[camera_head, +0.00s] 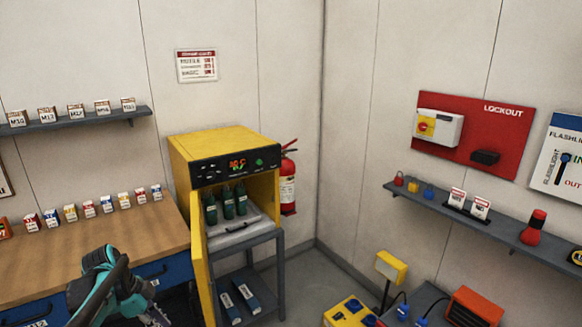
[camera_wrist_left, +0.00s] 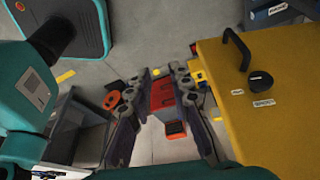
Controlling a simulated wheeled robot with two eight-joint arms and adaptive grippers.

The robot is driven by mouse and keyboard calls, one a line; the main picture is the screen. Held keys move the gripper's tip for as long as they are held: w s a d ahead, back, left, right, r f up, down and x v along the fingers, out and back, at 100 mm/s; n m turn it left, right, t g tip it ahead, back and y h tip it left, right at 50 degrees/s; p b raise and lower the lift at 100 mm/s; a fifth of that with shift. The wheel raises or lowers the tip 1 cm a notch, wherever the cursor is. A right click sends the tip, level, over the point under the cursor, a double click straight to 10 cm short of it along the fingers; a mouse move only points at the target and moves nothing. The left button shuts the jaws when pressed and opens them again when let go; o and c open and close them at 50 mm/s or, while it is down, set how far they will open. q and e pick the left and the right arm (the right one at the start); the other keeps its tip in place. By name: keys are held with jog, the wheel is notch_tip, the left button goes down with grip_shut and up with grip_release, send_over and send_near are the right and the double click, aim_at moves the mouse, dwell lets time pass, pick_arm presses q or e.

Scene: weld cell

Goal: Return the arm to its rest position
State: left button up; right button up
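My left arm (camera_head: 105,285) comes in at the bottom left of the head view, in front of the workbench. Its gripper is partly cut off by the lower edge there. In the left wrist view my left gripper (camera_wrist_left: 165,82) has its two fingers spread apart, with nothing held between them. Floor and a red-orange object (camera_wrist_left: 163,97) show beyond the gap, apart from the fingers. My right gripper is in neither view.
A yellow oven (camera_head: 225,152) holds dark green items; its door (camera_head: 203,262) stands open near my left arm and fills the wrist view's right side (camera_wrist_left: 270,125). The workbench (camera_head: 50,255) carries small boxes. A shelf (camera_head: 480,220) and red lockout board (camera_head: 490,135) are right.

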pick_arm(q)
jog(key=s+d+r+n+t+y, duration=0.2)
jog(key=s+d+r+n, duration=0.35)
jog(key=s+d, duration=0.35)
jog(key=s+d+f+n+t+y, duration=0.1)
jog(key=s+d+f+n+t, duration=0.1)
jog(key=s+d+n+t, duration=0.2)
jog(key=s+d+n, duration=0.3)
jog(key=s+n, duration=0.1)
jog(key=s, duration=0.1)
jog(key=shift+d+f+y, duration=0.15)
jog(key=shift+f+y, duration=0.15)
jog(key=shift+f, duration=0.05)
